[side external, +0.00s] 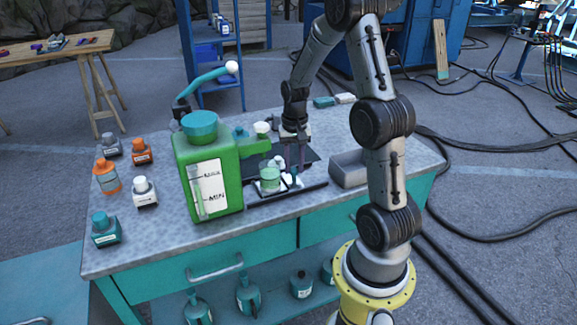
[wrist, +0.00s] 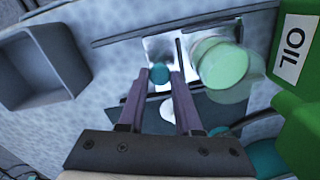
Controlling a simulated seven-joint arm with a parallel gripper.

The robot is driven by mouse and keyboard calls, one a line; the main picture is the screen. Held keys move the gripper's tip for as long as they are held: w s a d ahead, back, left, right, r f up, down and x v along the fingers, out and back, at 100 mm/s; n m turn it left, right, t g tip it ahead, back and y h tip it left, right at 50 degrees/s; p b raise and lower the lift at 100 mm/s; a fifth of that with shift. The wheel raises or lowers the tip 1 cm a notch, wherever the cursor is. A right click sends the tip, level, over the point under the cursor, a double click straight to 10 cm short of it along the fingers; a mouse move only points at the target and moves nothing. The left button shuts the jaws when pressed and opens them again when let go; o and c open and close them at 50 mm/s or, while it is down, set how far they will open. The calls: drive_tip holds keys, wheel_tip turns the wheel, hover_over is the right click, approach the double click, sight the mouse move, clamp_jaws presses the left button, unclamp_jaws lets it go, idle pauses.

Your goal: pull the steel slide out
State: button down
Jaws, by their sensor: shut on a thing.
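The steel slide (wrist: 158,48) is a shiny plate that shows in the wrist view beneath my fingertips. A small round teal knob (wrist: 160,74) stands at its near side, between the purple fingers of my gripper (wrist: 159,75). My gripper is shut on this knob. A pale green round cup (wrist: 222,63) stands just to the right on shiny metal, past a thin dark bar. In the side external view my gripper (side external: 294,170) points down beside the green cup (side external: 270,178). The fingers partly hide the slide there.
A large green oil can (side external: 207,170) stands close to the left of the cup. A grey open tray (side external: 348,168) is to the right. A dark rail (side external: 285,191) runs along the front. Several small bottles, one orange (side external: 106,177), stand at the left.

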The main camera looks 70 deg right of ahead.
drive_tip(key=s+d, duration=0.5)
drive_tip(key=shift+d+r, duration=0.1)
drive_tip(key=c, duration=0.6)
unclamp_jaws()
wheel_tip(320, 180, up, 14)
idle(0.5)
